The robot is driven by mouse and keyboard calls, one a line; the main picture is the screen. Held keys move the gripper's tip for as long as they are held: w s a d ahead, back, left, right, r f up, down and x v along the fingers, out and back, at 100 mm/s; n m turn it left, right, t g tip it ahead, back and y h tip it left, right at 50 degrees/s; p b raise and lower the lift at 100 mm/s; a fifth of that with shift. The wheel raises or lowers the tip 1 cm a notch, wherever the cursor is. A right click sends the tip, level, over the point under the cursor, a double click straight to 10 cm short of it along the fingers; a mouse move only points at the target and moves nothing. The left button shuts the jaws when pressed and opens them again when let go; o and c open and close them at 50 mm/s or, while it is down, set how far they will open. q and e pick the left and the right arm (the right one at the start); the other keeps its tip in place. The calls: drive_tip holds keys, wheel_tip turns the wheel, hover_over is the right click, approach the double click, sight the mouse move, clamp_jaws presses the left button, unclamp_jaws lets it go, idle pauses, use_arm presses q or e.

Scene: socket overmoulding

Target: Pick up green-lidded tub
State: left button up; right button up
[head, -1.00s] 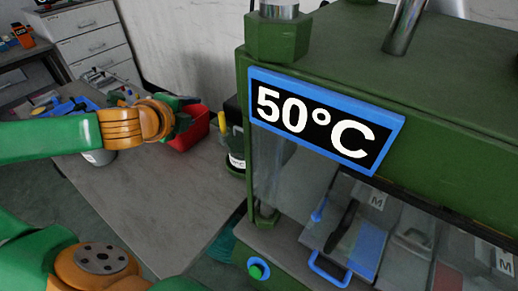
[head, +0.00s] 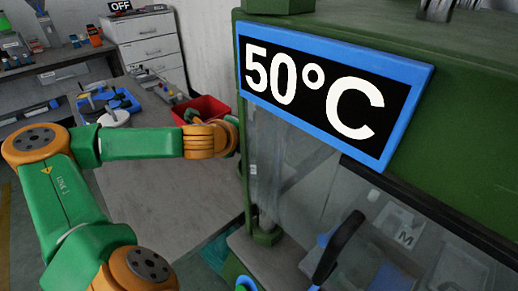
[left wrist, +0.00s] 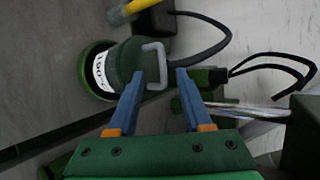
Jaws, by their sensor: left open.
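I cannot make out a tub with a clearly green lid. A dark green pot (left wrist: 122,68) with a white label and a pale loop handle shows in the left wrist view, in a round green base. A whitish tub (head: 114,119) stands on the grey table in the head view, partly hidden; its lid colour is unclear. My left gripper (left wrist: 160,78) is open, its two blue fingers pointing at the pot with the handle between their tips. I cannot tell whether they touch it. In the head view this gripper is mostly hidden beside the machine. My right gripper is out of view.
The green machine with the 50°C sign (head: 330,92) fills the right of the head view, close to my left wrist. A red bin (head: 203,108) stands behind the wrist. A black cable (left wrist: 222,45) curves beside the pot. The table (head: 150,185) has clear room in front.

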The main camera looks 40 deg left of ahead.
use_arm(q)
drive_tip(key=shift+x, duration=1.85)
drive_tip(key=shift+d+r, duration=0.1)
drive_tip(key=shift+d, duration=0.1)
clamp_jaws()
